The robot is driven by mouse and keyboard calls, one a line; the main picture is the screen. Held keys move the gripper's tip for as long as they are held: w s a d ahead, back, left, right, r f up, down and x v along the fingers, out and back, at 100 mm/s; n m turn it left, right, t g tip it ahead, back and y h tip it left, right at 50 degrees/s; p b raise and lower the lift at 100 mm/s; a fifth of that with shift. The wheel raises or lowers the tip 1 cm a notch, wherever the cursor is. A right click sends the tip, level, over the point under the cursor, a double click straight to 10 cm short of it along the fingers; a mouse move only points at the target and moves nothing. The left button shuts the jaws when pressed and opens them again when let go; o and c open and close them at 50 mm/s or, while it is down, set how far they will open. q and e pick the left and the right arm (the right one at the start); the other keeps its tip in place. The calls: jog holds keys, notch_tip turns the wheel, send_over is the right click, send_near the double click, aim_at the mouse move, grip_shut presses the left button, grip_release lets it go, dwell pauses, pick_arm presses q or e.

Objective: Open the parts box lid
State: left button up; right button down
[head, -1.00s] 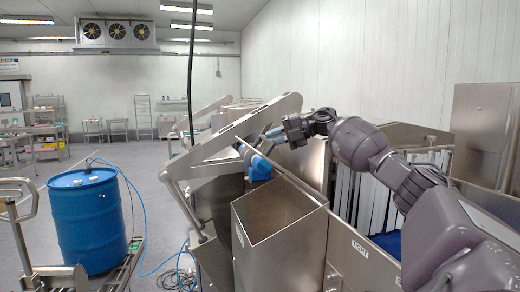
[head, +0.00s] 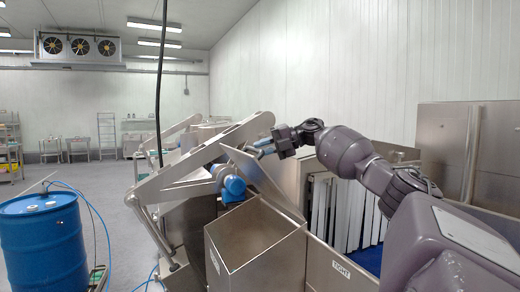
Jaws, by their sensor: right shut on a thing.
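A flat steel panel (head: 262,183), which looks like the parts box lid, stands tilted behind an open-topped steel box (head: 240,262). My right gripper (head: 264,148) reaches in from the right and is shut at the panel's upper part, seemingly on the lid. The exact grip point is small and partly hidden by the gripper itself. The open box shows its bare inner walls; whether the panel is joined to it I cannot tell. My left gripper is not in view.
A slanted steel frame (head: 200,160) and a blue motor (head: 234,188) stand just left of the panel. White strip curtains (head: 345,212) hang at the right. A blue drum (head: 45,245) stands at the left, with open floor beyond.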

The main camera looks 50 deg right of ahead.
jog(key=c, duration=1.5)
grip_release()
jog(key=shift+d+f, duration=0.15)
jog(key=shift+f, duration=0.15)
jog(key=o, duration=0.4)
jog(key=shift+s+d, duration=0.2)
jog(key=shift+b+v, duration=0.85)
jog(key=shift+v, duration=4.5)
